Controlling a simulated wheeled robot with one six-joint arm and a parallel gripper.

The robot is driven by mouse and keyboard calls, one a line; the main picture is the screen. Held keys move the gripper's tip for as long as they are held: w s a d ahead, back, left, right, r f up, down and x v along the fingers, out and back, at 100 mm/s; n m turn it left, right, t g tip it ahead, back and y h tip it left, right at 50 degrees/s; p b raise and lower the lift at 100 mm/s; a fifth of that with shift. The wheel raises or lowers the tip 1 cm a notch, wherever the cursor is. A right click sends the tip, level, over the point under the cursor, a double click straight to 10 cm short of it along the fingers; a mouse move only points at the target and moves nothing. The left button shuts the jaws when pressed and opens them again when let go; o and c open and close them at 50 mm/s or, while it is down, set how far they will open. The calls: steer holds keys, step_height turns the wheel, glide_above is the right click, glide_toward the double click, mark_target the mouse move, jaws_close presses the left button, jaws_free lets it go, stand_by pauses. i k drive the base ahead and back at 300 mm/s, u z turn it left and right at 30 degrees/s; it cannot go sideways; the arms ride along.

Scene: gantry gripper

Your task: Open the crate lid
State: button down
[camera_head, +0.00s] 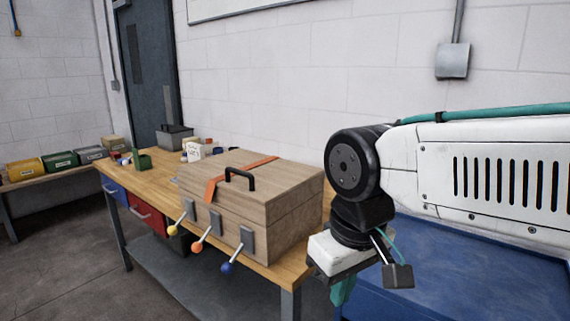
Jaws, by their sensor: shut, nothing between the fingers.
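A wooden crate (285,235) stands on the workbench. Its lid (255,178) is down on it, with a black handle (240,178) on top and an orange strap (213,187) running over it. Three metal latches sit on the front face, with levers ending in a yellow knob (173,230), an orange knob (197,247) and a blue knob (227,267). All three levers stick out forward and down. My gripper (342,292) hangs at the right of the crate, apart from it, with its teal fingers pointing down, shut and empty. The fingers are partly hidden.
The crate stands near the right end of the wooden workbench (146,192). A grey toolbox (175,138), a white container (192,152) and a green bin (142,161) stand farther back. A blue surface (440,265) lies below my arm. The floor in front is clear.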

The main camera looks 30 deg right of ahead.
mark_target(261, 188)
steer(key=u, duration=1.05)
steer(key=i, duration=2.95)
steer(key=z, duration=2.5)
steer(key=k, duration=0.2)
steer(key=z, duration=0.15)
